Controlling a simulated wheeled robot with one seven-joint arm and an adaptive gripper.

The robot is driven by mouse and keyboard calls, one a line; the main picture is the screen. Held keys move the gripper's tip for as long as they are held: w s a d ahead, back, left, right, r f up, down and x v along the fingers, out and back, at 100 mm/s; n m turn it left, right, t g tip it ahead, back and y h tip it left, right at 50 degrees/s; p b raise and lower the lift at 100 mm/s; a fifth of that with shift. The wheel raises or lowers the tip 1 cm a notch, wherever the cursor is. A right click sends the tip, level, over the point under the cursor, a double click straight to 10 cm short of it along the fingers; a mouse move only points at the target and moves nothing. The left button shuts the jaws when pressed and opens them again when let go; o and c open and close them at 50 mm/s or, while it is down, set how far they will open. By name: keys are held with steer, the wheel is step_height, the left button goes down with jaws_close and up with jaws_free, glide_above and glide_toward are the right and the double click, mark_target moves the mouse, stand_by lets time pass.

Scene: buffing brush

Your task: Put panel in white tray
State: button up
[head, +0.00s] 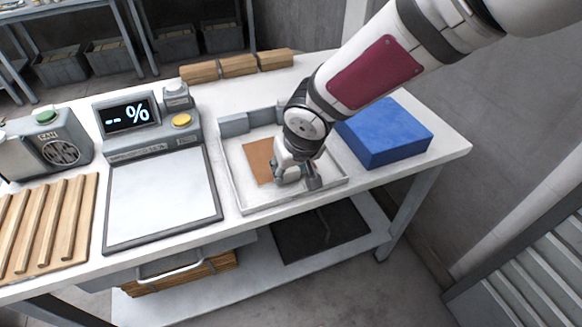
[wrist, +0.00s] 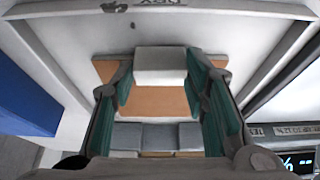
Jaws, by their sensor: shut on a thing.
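The white tray (head: 292,199) sits on the table, and its rim also shows in the wrist view (wrist: 225,11). A flat brown panel (head: 257,160) lies inside it; the panel also shows in the wrist view (wrist: 158,103). My gripper (head: 292,180) is low inside the tray, over the panel's right part in the head view. In the wrist view its teal-padded fingers (wrist: 160,85) are shut on a white block (wrist: 160,62), which is over the panel. I cannot tell whether block and panel touch. My gripper hides part of the panel in the head view.
Grey blocks (head: 235,124) line the tray's back edge. A blue block (head: 388,133) stands close on the right. A grey device with a percent display (head: 128,115) and flat white plate (head: 160,195) is on the left. Wooden blocks (head: 238,66) lie behind.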

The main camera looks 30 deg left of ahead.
steer(key=o, duration=1.2)
steer(key=shift+r+p, duration=0.3)
steer(key=p+v, duration=0.3)
steer(key=v, duration=0.8)
steer(key=shift+s+d+r, duration=0.15)
steer(key=shift+r, duration=0.1)
